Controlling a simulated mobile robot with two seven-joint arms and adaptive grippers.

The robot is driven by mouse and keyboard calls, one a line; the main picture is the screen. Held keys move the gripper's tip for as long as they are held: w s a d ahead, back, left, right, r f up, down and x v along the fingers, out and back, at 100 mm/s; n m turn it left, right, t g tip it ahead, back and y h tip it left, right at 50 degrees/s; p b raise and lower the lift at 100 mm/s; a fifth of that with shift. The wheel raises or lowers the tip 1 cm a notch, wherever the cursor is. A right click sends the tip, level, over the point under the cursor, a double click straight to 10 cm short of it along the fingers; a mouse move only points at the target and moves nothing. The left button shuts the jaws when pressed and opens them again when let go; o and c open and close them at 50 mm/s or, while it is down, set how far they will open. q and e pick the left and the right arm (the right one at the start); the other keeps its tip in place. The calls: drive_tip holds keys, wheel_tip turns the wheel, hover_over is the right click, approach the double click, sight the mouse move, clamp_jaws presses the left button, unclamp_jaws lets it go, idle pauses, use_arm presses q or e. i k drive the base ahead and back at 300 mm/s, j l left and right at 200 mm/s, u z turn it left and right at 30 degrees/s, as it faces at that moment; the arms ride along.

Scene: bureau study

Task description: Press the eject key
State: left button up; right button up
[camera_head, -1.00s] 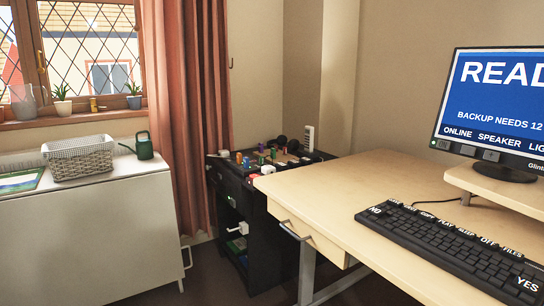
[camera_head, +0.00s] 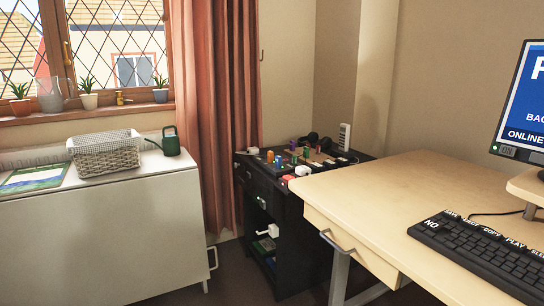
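A black keyboard (camera_head: 478,254) lies on the wooden desk at the lower right, cut off by the picture's right edge. The label left of "COPY" (camera_head: 470,222) is too small to read surely, so I cannot confirm which key is eject. Neither of my grippers is in view.
The desk (camera_head: 400,185) has clear top left of the keyboard. A monitor (camera_head: 522,105) on a riser is cut off at right. A dark cart (camera_head: 285,235) with small items stands left of the desk. A white cabinet (camera_head: 100,230) holds a basket (camera_head: 104,155) and watering can (camera_head: 167,143).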

sight(468, 223)
drive_tip(key=z, duration=1.35)
